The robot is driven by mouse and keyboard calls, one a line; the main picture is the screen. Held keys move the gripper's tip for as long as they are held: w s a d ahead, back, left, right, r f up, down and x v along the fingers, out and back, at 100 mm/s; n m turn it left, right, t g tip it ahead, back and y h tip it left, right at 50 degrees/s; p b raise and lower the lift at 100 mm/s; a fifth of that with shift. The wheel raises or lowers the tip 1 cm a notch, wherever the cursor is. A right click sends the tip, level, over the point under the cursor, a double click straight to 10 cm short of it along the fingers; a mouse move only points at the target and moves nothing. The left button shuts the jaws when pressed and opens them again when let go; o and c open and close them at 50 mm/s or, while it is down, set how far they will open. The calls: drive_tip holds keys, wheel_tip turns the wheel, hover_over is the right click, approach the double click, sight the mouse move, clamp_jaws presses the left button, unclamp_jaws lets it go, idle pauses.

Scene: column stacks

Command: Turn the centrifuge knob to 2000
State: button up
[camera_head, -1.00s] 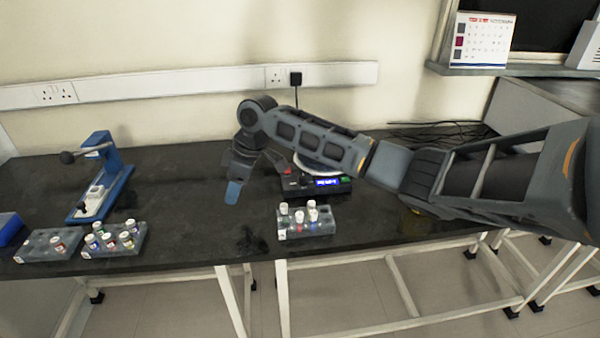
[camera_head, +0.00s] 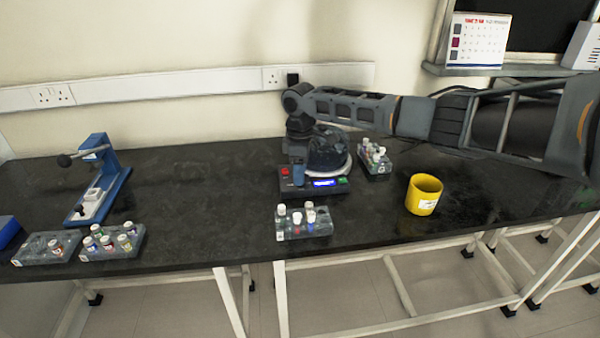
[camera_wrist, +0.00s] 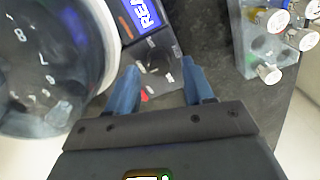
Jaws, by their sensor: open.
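The centrifuge (camera_head: 325,191) is a dark box with a round lid, a lit blue display (camera_head: 325,183) and red and green controls. Its round lid (camera_wrist: 45,60) fills the left of the wrist view. My gripper (camera_head: 298,174) is at the centrifuge's front panel, left of the display. In the wrist view my gripper (camera_wrist: 160,78) is open, with blue fingers on either side of part of the panel (camera_wrist: 158,55). Small pale marks and a red spot show between the fingers. I cannot make out the knob's setting. Nothing is held.
A vial rack (camera_head: 305,232) stands in front of the centrifuge, and another (camera_head: 376,165) behind right. A yellow cup (camera_head: 424,196) is at right. Two more racks (camera_head: 45,247) and a blue device (camera_head: 103,180) are at left. The bench between is clear.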

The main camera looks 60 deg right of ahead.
drive_tip(key=shift+f, duration=0.65)
clamp_jaws()
